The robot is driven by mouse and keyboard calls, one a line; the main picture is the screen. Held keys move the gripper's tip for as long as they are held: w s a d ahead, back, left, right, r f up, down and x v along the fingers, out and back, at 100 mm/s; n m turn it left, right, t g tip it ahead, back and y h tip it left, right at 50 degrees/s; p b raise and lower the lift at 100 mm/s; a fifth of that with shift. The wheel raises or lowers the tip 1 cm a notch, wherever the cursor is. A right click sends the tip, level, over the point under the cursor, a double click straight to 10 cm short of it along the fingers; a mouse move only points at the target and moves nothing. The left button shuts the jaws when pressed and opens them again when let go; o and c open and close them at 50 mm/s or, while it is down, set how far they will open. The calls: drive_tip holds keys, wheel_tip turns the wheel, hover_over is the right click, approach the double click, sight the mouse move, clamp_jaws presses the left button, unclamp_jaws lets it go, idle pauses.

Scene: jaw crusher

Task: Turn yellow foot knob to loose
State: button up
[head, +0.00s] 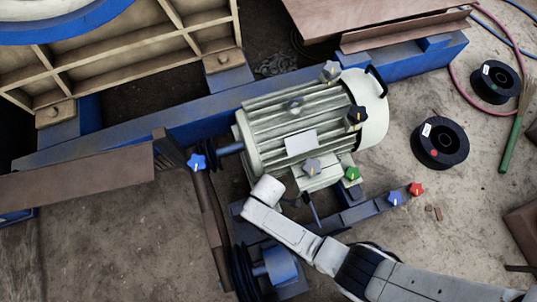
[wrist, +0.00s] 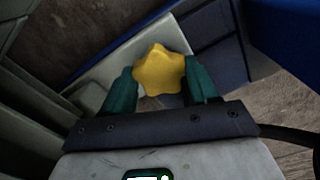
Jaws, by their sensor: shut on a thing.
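The yellow foot knob (wrist: 158,70) is star-shaped and shows in the wrist view at upper middle. My gripper (wrist: 161,86) has its two dark green fingers on the left and right sides of the knob and is shut on it. A pale foot plate and a blue rail lie behind the knob. In the head view my arm reaches in from the lower right, and its end (head: 266,190) is at the near side of the grey motor (head: 300,125). The yellow knob and my fingers are hidden in the head view.
A green knob (head: 352,174) and a grey knob (head: 312,167) sit by the motor's terminal box. A blue knob (head: 395,198) and a red knob (head: 416,189) stand on the rail at right. Another blue knob (head: 197,162) is left of the motor. Black spools (head: 440,143) lie on the floor.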

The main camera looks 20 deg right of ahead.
drive_tip(key=o, duration=1.1)
drive_tip(key=shift+c, duration=0.2)
wheel_tip(320, 180, up, 11)
drive_tip(key=p, duration=0.6)
